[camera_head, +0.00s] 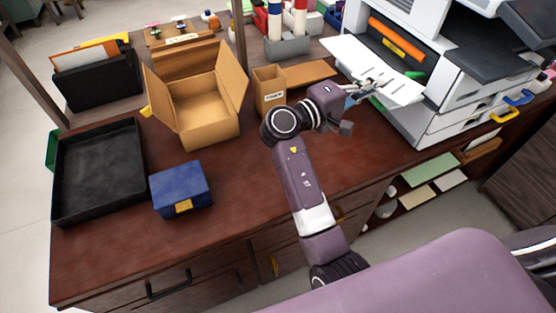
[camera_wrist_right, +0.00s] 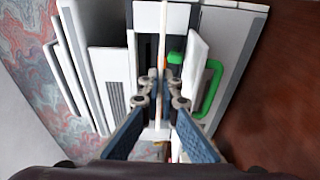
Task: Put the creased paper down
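The creased paper (camera_head: 403,91) is a white sheet in front of the printer's open front in the head view. My right gripper (camera_head: 372,86) is at its near edge, with its fingers closed together on it. In the right wrist view the paper (camera_wrist_right: 162,50) shows nearly edge-on as a thin white strip running between the fingertips (camera_wrist_right: 162,88). Its creases are too small to make out. My left gripper is in neither view.
The printer (camera_head: 450,90) stands at the right of the desk. A black tray (camera_head: 97,205), a blue box (camera_head: 180,186), an open cardboard box (camera_head: 205,123) and a smaller carton (camera_head: 270,92) stand to the left. The desk's front middle is bare.

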